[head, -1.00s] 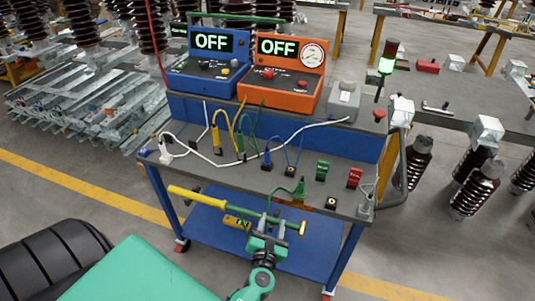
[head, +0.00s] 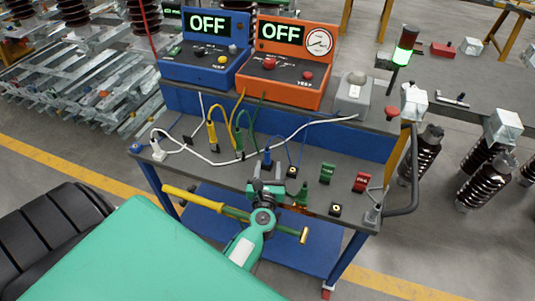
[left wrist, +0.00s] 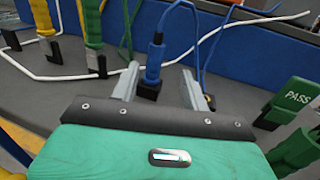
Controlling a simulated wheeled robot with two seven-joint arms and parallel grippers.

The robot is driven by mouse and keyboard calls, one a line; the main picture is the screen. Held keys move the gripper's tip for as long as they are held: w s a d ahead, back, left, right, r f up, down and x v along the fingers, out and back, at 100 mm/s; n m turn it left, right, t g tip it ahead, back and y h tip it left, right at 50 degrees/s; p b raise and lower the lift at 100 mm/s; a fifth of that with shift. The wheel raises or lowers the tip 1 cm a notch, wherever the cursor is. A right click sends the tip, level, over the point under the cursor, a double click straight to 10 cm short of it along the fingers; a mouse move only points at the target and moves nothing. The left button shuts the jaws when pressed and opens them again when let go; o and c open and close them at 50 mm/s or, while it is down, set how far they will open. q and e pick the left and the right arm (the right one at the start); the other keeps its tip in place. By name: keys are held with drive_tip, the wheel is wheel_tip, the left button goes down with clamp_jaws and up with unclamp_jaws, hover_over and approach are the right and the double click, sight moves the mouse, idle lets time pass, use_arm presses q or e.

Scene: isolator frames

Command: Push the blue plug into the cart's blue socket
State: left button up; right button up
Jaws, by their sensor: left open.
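The blue plug (head: 267,158) stands upright on the cart top (head: 225,170), its lower end at a small black block. In the left wrist view the plug (left wrist: 154,62) has a blue cable looping from its top to the right. My left gripper (head: 266,184) is open and empty, just in front of the plug. In the wrist view its two fingers (left wrist: 160,72) point toward the plug, which appears between them, nearer the left finger; I see no grip on it. A small black block (head: 292,172) is right of the plug; I cannot tell whether it is the blue socket. My right gripper is out of view.
Green PASS (head: 327,172) and red (head: 361,181) blocks stand right. Blue (head: 205,62) and orange (head: 283,80) consoles reading OFF are behind.

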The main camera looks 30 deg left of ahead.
sight(267, 157)
use_arm(q)
drive_tip(key=shift+x, duration=0.85)
drive_tip(key=shift+w+a, duration=0.2)
drive_tip(key=shift+w, duration=0.1)
drive_tip(key=shift+w+a, duration=0.2)
drive_tip(key=shift+w, duration=0.1)
drive_tip(key=x, duration=0.3)
drive_tip(key=shift+w+a+p, duration=0.15)
drive_tip(key=shift+a+p, duration=0.25)
drive_tip(key=shift+a, duration=0.05)
drive_tip(key=shift+w+a, duration=0.25)
drive_tip(key=shift+w, duration=0.2)
drive_tip(key=shift+c, duration=1.1)
clamp_jaws()
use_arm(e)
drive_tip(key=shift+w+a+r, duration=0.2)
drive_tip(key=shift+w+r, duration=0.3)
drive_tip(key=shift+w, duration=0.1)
use_arm(q)
drive_tip(key=shift+r, duration=0.1)
